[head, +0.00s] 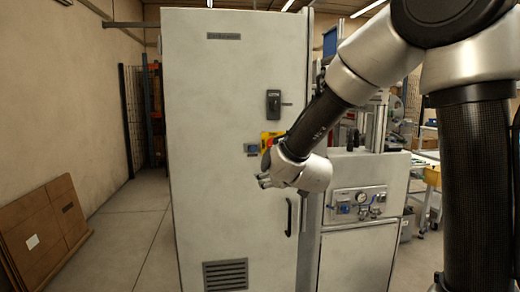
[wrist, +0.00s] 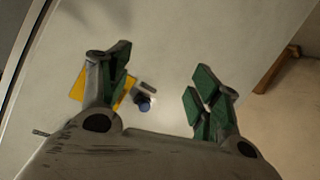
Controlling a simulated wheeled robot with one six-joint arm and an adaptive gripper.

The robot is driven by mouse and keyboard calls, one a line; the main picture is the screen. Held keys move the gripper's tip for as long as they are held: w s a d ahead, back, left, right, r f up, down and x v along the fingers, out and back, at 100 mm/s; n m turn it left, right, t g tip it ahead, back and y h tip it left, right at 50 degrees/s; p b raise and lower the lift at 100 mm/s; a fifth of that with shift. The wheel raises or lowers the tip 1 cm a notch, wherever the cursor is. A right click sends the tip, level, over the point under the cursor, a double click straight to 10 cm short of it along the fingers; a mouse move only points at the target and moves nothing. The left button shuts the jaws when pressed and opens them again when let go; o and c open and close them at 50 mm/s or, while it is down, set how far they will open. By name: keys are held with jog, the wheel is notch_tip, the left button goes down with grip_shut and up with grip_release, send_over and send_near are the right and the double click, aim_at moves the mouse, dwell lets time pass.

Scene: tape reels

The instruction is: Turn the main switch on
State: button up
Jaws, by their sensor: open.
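A tall pale cabinet (head: 215,120) fills the middle of the head view. Its door bears a black lever-like device (head: 273,103) and, lower, a yellow plate with a red part (head: 268,138), partly behind my arm. I cannot read which is marked as the main switch. My gripper (head: 264,182) is in front of the door, below the yellow plate. In the wrist view my gripper (wrist: 160,82) is open and empty, its green-padded fingers apart. The yellow plate (wrist: 76,88) shows partly hidden behind the left finger. A blue knob (wrist: 142,102) appears between the fingers.
A black door handle (head: 289,217) and a vent grille (head: 226,274) are lower on the cabinet. A machine with a gauge panel (head: 360,201) stands at its right. Flat cardboard (head: 45,228) leans on the left wall. The floor (head: 130,235) left of the cabinet is clear.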

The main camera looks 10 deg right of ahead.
notch_tip(320, 180, up, 8)
jog(key=d+f+t+h, duration=0.1)
jog(key=d+t+h, duration=0.1)
jog(key=d+t, duration=0.15)
jog(key=shift+n, duration=0.4)
jog(key=w, duration=0.8)
jog(key=shift+w+a+r, duration=0.35)
jog(key=shift+a, duration=0.05)
jog(key=c, duration=1)
